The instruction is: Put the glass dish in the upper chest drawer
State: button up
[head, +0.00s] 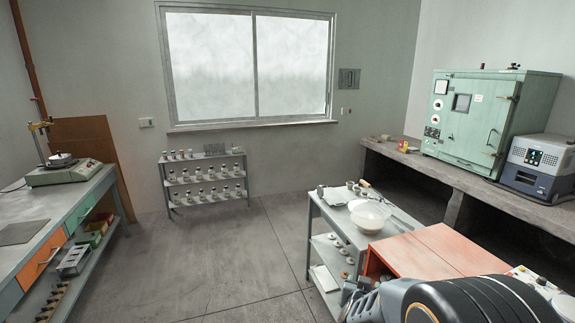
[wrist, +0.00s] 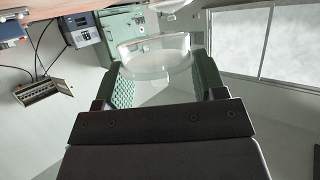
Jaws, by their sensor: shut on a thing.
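In the wrist view, my gripper (wrist: 157,64) has its two green fingers shut on a clear glass dish (wrist: 155,50). The dish sits between the fingers and extends past their tips. In the head view, my arm fills the lower right, and neither the gripper nor the held dish can be made out. An orange-red box-like cabinet (head: 430,248) stands behind my arm, with only its top and part of a side showing. I cannot tell whether it is the chest, and no drawer front shows on it.
A grey shelf cart (head: 335,225) beside the cabinet carries a whitish bowl (head: 370,215) and small items. A left bench (head: 80,200) has an orange drawer front (head: 42,258). A green oven (head: 470,120) and a grey-blue device (head: 540,165) stand at right. The middle floor is clear.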

jog(key=a+y, duration=0.1)
jog(key=a, duration=0.1)
jog(key=w+a+n, duration=0.1)
jog(key=a+n+y, duration=0.1)
jog(key=a, duration=0.1)
jog(key=shift+w+a+t+y, duration=0.15)
jog(key=shift+a+t+y, duration=0.15)
jog(key=shift+a+t, duration=0.1)
notch_tip(320, 180, down, 7)
jog(key=n+y, duration=0.2)
jog(key=shift+s+a, duration=0.25)
jog(key=shift+s, duration=0.05)
notch_tip(320, 180, down, 6)
jog(key=s+d, duration=0.1)
jog(key=s, duration=0.1)
jog(key=shift+f+n+y, duration=0.25)
jog(key=shift+n+y, duration=0.15)
jog(key=shift+d, duration=0.2)
jog(key=s+f, duration=0.4)
jog(key=f, duration=0.2)
jog(key=shift+s+d, duration=0.2)
jog(key=shift+s, duration=0.05)
